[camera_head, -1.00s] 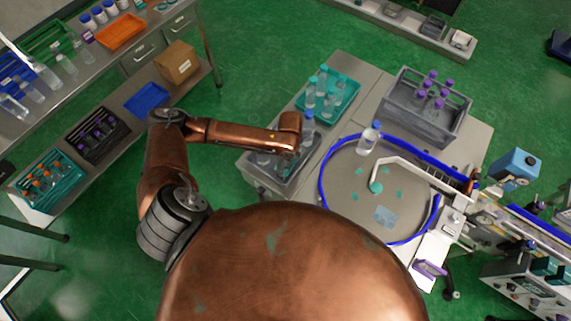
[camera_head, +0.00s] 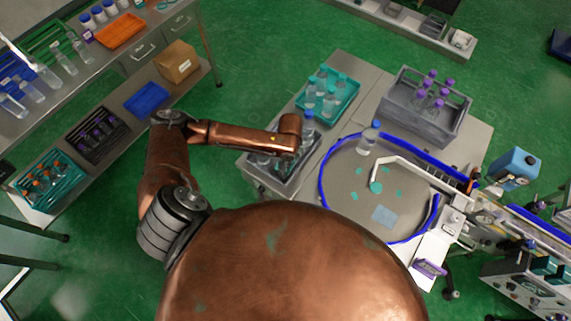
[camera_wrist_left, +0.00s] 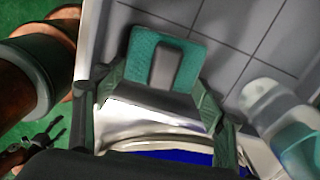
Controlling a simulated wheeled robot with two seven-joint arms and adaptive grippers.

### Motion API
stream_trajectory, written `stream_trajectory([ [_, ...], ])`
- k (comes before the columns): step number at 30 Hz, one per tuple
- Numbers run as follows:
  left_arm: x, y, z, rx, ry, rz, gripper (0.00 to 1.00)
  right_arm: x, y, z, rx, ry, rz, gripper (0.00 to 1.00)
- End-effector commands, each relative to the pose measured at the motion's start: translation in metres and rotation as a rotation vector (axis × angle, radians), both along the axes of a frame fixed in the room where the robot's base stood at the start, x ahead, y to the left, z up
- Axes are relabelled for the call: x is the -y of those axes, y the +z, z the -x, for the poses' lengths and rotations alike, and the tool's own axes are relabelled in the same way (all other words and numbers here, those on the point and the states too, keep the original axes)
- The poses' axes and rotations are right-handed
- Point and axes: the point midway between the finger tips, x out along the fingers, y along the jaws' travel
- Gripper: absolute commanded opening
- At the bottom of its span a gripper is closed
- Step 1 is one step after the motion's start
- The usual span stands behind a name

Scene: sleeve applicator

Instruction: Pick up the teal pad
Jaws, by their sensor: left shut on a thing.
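In the left wrist view the teal pad (camera_wrist_left: 141,50) is a flat teal piece with a grey upright block (camera_wrist_left: 166,66) on its middle. How that part joins the pad is hard to see. In the head view my left gripper (camera_head: 284,164) reaches down into a grey compartment tray (camera_head: 279,182) at the table's left end. The pad cannot be made out there. My right gripper is not in view.
A clear bottle (camera_wrist_left: 265,100) lies close to the right finger. A teal tray of bottles (camera_head: 347,99), a grey crate (camera_head: 440,127) with purple-capped bottles and a blue-rimmed turntable (camera_head: 345,190) with a bottle (camera_head: 368,140) stand near.

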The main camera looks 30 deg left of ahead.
Motion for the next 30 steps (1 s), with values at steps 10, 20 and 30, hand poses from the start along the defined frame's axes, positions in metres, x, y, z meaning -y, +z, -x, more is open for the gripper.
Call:
stream_trajectory([
  [10, 0.0, 0.002, 0.0, 0.001, 0.0, 0.0, 0.41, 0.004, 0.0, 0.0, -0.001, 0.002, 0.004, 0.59],
  [20, 0.005, 0.044, 0.009, 0.002, -0.004, 0.002, 0.41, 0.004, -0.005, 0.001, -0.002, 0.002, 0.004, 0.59],
  [30, 0.038, 0.109, 0.085, 0.0, -0.007, 0.003, 0.41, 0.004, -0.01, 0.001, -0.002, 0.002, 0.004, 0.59],
])
